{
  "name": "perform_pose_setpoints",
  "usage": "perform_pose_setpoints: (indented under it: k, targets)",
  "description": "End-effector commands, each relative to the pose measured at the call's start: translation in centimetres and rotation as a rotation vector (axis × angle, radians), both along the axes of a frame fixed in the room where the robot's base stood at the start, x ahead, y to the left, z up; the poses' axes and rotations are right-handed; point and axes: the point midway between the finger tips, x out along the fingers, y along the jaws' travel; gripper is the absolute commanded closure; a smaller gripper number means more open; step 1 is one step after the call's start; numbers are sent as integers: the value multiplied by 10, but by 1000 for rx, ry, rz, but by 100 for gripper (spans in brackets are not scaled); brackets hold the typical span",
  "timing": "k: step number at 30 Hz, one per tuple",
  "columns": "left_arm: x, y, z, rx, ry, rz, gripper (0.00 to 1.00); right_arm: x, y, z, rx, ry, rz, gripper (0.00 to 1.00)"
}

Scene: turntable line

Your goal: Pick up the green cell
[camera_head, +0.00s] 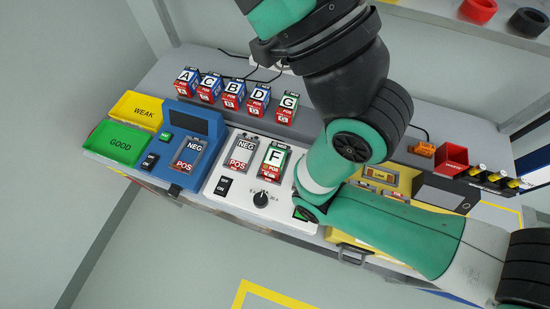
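Two cells carry green: cell F (272,162), in a slot of the white tester, and cell G (288,107), at the right end of the back row. Each has a white letter panel and a red POS part below. Cells A (186,81), C (209,87), B (233,93) and D (258,99) stand in the same row with blue and red sides. No gripper fingers show, and neither gripper is seen touching a cell.
A white tester (234,208) with a dial and an empty NEG/POS slot is beside a blue tester (161,157). A yellow WEAK bin (133,121) and green GOOD bin (103,153) are at left. A red box (452,157) stands right; my arm hides the bench between.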

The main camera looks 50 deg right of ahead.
Motion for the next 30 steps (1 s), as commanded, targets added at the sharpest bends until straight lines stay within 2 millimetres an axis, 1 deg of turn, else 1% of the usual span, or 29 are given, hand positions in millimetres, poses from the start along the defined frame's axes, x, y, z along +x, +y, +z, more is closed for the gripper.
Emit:
perform_pose_setpoints:
  k: [2,6,14,15,18,26,30]
  targets:
    - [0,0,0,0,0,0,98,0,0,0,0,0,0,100]
    - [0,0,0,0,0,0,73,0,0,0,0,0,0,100]
    - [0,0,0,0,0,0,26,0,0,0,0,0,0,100]
    - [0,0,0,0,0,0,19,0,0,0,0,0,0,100]
    - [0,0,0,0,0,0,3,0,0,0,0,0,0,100]
    - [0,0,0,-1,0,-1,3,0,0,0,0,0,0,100]
    - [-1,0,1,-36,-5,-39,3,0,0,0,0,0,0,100]
